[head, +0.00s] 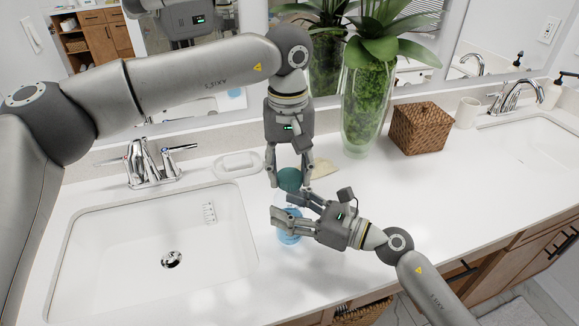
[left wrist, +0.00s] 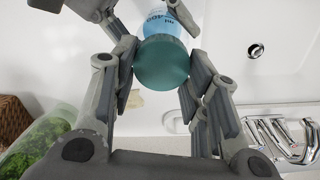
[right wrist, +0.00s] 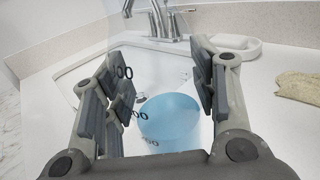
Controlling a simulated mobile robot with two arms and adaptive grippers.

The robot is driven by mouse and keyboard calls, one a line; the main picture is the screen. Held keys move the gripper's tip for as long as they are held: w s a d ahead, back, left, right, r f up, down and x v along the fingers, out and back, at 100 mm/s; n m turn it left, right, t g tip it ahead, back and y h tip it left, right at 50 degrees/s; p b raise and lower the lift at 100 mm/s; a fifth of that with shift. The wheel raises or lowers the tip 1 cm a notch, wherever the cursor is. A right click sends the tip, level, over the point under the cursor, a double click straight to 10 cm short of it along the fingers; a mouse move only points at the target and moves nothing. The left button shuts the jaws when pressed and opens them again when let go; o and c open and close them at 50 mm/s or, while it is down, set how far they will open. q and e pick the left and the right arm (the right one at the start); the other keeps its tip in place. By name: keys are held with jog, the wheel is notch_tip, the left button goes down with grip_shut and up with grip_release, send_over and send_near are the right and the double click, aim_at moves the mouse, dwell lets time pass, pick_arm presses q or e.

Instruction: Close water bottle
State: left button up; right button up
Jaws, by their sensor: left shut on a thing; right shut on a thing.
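The teal cap (head: 289,179) is between the fingers of my left gripper (head: 289,184), which is shut on it from above. The clear water bottle (head: 289,239) with blue water stands on the counter below. My right gripper (head: 284,208) is shut on the bottle's side and hides much of it. In the left wrist view the cap (left wrist: 162,63) overlaps the bottle (left wrist: 167,20); I cannot tell whether they touch. In the right wrist view the bottle's blue water (right wrist: 170,120) and dark volume marks show between the fingers.
A sink (head: 115,270) lies left of the bottle, with a faucet (head: 150,165) behind it. A white soap dish (head: 237,164), a beige cloth or sponge (head: 322,168), a tall plant vase (head: 362,110) and a wicker box (head: 420,128) stand behind. The counter to the right is clear.

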pick_arm(q)
jog(key=shift+f, duration=0.6)
jog(key=m, duration=0.5)
jog(key=shift+d, duration=0.15)
jog(key=m, duration=0.4)
jog(key=shift+m, duration=0.3)
jog(key=o, duration=0.7)
jog(key=shift+s, duration=0.1)
jog(key=shift+r, duration=0.1)
